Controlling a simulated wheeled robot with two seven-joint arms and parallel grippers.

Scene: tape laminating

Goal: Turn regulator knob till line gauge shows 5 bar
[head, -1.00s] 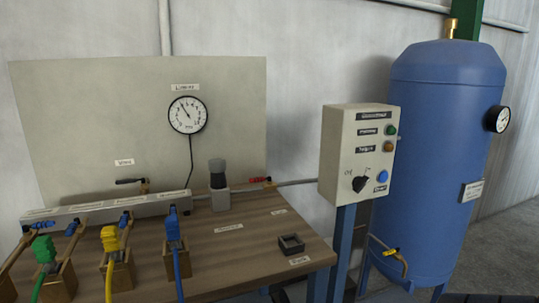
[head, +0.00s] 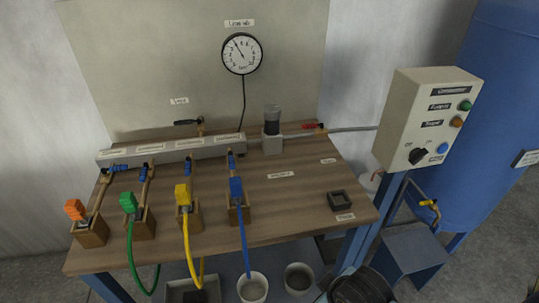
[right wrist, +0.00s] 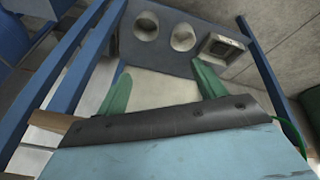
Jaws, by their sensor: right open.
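The regulator knob (head: 272,124) is a dark upright cylinder with a clear top, on a small grey block (head: 272,145) at the back of the workbench. The line gauge (head: 242,54) is a round white dial with a black rim on the panel above. Its needle points to the upper left; the numbers are too small to read surely. My right gripper (right wrist: 163,86) shows two green fingers spread apart, with nothing between them, in the right wrist view. It is not at the knob. My left gripper is not in view.
The wooden bench (head: 290,205) carries a grey manifold (head: 170,150), colored hose couplings in wooden holders and a small black tray (head: 340,201). A control box (head: 430,115) and blue tank (head: 500,90) stand right. Buckets (head: 253,288) sit below the bench.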

